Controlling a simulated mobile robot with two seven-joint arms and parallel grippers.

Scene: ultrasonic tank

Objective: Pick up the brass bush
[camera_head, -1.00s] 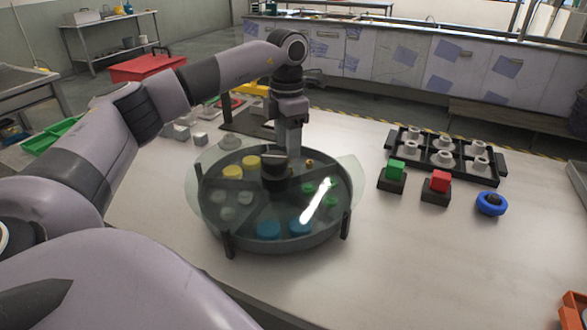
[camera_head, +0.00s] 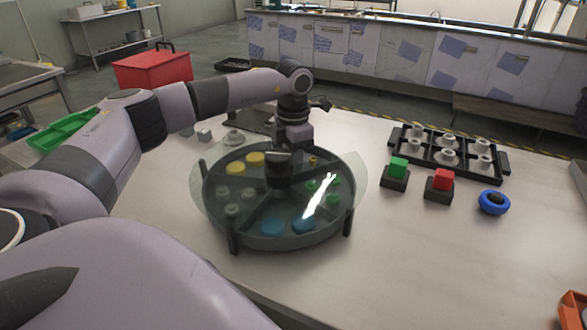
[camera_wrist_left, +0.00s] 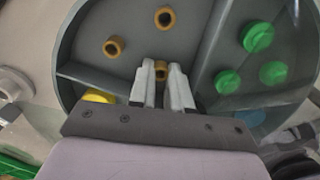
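A brass bush (camera_wrist_left: 161,70) shows in the left wrist view between the fingertips of my left gripper (camera_wrist_left: 163,76). The fingers stand apart, one on each side of it, with no clear grip visible. Two more brass bushes, one upper (camera_wrist_left: 165,17) and one at left (camera_wrist_left: 113,46), lie in the same compartment of the round grey tank (camera_wrist_left: 69,50). In the head view one brass bush (camera_head: 312,160) shows in the tank's far right part; my left fingertips are hidden behind the dark central hub (camera_head: 279,168). My right gripper is in neither view.
Other tank compartments hold yellow discs (camera_head: 255,158), green pieces (camera_head: 334,199), blue discs (camera_head: 271,226) and grey pieces (camera_head: 233,208).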

